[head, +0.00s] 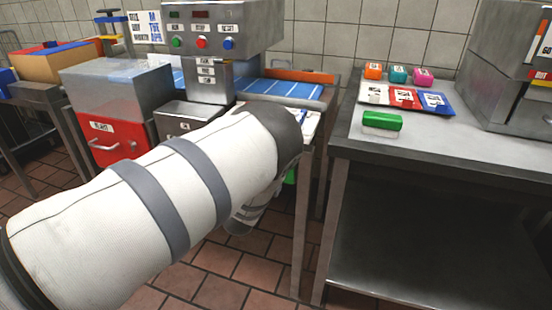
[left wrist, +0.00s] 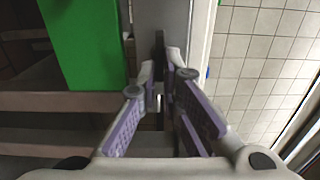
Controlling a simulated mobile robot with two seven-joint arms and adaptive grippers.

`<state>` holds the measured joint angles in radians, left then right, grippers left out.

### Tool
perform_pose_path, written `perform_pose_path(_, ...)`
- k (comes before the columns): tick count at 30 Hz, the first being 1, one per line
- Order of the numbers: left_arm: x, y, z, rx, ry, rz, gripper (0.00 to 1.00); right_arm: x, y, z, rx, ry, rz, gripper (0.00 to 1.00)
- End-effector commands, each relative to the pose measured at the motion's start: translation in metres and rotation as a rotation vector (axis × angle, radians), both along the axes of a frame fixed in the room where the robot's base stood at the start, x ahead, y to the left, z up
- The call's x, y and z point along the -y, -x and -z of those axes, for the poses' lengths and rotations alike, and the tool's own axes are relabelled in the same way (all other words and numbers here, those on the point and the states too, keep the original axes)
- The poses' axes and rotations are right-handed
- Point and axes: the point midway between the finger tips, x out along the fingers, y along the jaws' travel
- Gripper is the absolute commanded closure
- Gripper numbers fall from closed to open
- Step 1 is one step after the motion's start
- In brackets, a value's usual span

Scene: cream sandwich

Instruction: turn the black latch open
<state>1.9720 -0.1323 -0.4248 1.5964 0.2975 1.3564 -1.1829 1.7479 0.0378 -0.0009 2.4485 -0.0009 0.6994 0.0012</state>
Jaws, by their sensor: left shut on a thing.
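The black latch (left wrist: 158,42) shows in the left wrist view as a narrow dark upright piece on a grey metal face, near the top middle. My left gripper (left wrist: 160,64) has its two fingertips closed on the latch's lower part, one on each side. The latch's lower end is hidden between the fingers. In the head view my left arm crosses from the lower left to the middle and hides both the latch and the left gripper. My right gripper is in neither view.
In the left wrist view, a green panel (left wrist: 85,45) stands left of the latch. The head view shows a grey machine with buttons (head: 222,28), a red-fronted box (head: 122,135), and a steel table (head: 450,150) with a green block (head: 382,121) and coloured cards.

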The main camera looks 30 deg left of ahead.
Motion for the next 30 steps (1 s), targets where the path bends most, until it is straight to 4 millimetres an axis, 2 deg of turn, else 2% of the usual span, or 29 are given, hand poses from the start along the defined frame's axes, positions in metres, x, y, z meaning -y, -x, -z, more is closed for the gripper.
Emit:
perform_pose_path(14,-0.001,0.001,0.001,-0.006,-0.013,-0.004,1.00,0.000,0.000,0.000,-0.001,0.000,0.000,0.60)
perform_pose_path(15,-0.001,0.001,0.001,-0.006,-0.013,-0.004,0.89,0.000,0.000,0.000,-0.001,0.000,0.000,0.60)
perform_pose_path(17,-0.001,0.001,0.001,-0.006,-0.013,-0.004,0.75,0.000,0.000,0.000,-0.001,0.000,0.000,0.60)
perform_pose_path(18,-0.001,0.001,0.001,-0.005,-0.013,-0.003,0.73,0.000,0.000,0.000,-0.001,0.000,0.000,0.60)
perform_pose_path(26,0.000,0.001,0.000,-0.004,-0.011,-0.002,0.73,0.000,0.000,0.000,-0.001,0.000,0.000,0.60)
perform_pose_path(30,0.004,0.019,0.001,-0.008,-0.012,-0.002,0.73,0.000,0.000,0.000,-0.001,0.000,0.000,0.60)
